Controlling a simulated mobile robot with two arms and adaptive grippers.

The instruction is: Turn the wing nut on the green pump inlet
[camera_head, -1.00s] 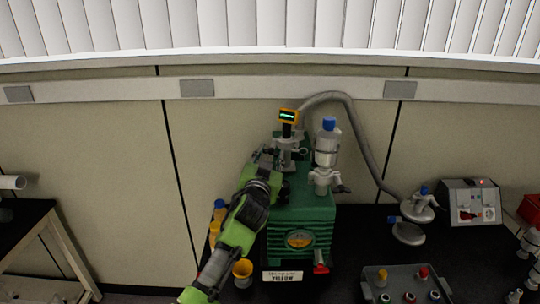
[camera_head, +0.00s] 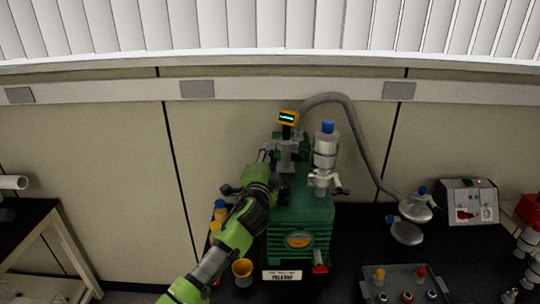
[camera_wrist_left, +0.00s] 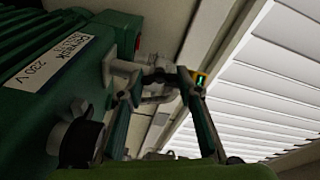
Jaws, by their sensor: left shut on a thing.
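The green pump (camera_head: 300,215) stands on the black bench with a grey metal inlet fitting (camera_head: 285,155) on its top rear. In the left wrist view the pump's body (camera_wrist_left: 60,100) fills the left side, and the grey fitting and clamp (camera_wrist_left: 122,72) are beside the fingers. My left gripper (camera_head: 266,156) reaches the left side of the inlet. In the left wrist view its two fingers (camera_wrist_left: 157,82) close in on the small wing nut (camera_wrist_left: 157,92) at the clamp. The fingers partly hide the nut, so its angle is unclear. My right gripper is not in view.
A gauge with a yellow frame (camera_head: 288,118) sits above the inlet. A grey hose (camera_head: 357,125) arches right. A clear filter with a blue cap (camera_head: 326,150) stands right of the inlet.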

